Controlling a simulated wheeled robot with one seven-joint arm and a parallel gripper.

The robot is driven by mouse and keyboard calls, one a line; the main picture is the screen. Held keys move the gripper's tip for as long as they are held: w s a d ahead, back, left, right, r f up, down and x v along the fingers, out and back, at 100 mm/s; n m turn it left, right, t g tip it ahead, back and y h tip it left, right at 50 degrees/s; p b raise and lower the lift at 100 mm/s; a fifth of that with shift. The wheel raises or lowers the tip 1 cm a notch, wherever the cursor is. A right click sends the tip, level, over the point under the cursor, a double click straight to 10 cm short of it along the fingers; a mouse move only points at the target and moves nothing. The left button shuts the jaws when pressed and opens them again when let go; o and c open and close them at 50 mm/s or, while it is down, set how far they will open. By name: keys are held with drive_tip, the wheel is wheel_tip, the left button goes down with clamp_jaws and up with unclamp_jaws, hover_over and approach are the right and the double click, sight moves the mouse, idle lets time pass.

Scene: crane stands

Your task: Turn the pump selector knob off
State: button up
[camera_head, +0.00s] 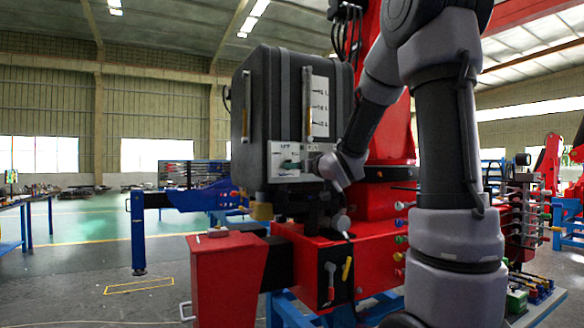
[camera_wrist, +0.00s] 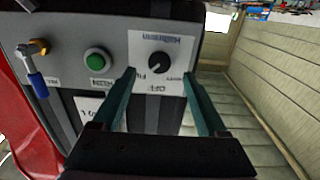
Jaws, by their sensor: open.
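The pump selector knob (camera_wrist: 159,65) is a small black round dial on a white label plate (camera_wrist: 143,42) in the wrist view. The lettering on the plate shows upside down, with OFF on the side nearer my gripper. The knob's exact pointer direction is too small to tell. My gripper (camera_wrist: 160,73) is open, with its two teal fingers on either side of the knob in the picture. I cannot tell whether they touch it. In the head view my gripper (camera_head: 290,164) is in front of the white panel (camera_head: 278,150) on the dark tank, and the knob cannot be made out.
A green button (camera_wrist: 96,61) and a blue-handled valve (camera_wrist: 38,85) sit left of the knob in the wrist view. The dark tank (camera_head: 270,95) stands above red crane parts (camera_head: 228,275). Open floor (camera_head: 100,255) lies at the left.

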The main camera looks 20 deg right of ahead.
drive_tip(key=x, duration=0.5)
drive_tip(key=shift+w, duration=0.1)
clamp_jaws()
